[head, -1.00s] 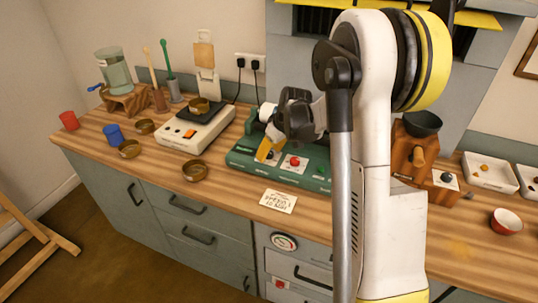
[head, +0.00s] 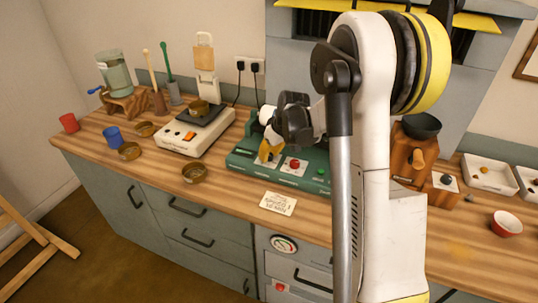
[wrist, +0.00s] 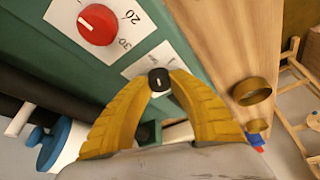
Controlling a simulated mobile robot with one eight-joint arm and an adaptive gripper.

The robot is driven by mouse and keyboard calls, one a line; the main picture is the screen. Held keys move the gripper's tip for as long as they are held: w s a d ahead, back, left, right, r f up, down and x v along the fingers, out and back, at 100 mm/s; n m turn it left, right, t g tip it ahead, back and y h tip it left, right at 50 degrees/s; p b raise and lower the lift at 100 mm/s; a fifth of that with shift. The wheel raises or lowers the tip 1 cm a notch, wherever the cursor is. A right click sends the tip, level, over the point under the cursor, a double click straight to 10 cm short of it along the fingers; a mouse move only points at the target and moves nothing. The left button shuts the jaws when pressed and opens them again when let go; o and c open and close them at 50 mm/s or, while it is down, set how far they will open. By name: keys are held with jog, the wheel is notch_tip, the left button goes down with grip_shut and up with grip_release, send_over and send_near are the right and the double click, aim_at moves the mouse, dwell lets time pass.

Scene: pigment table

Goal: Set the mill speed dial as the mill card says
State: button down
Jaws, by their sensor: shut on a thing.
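The green mill base (head: 310,178) stands on the wooden counter. In the wrist view its panel carries a small black dial (wrist: 159,79) with a white pointer line on a white plate. The yellow fingers of my gripper (wrist: 160,82) close around this dial from both sides, and its scale is mostly hidden. A larger red knob (wrist: 98,25) with 20 and 30 marked beside it sits apart from the fingers. In the head view my gripper (head: 270,152) reaches down to the panel's left part. The card (head: 278,203) lies flat in front of the mill; its writing is too small to read surely.
A white scale-like device (head: 195,132) stands left of the mill, with brown bowls (head: 194,173) near it. Blue (head: 113,136) and red (head: 69,122) cups stand farther left. A wooden grinder (head: 412,150) stands right of my arm.

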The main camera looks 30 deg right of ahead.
jog(key=m+h, duration=0.1)
jog(key=m, duration=0.3)
jog(key=shift+a+m+h, duration=0.15)
jog(key=shift+m+h, duration=0.15)
jog(key=shift+h, duration=0.1)
jog(key=shift+m+h, duration=0.7)
jog(key=shift+m, duration=1)
jog(key=c, duration=1.1)
grip_release()
jog(key=v, duration=1.2)
jog(key=shift+w, duration=0.3)
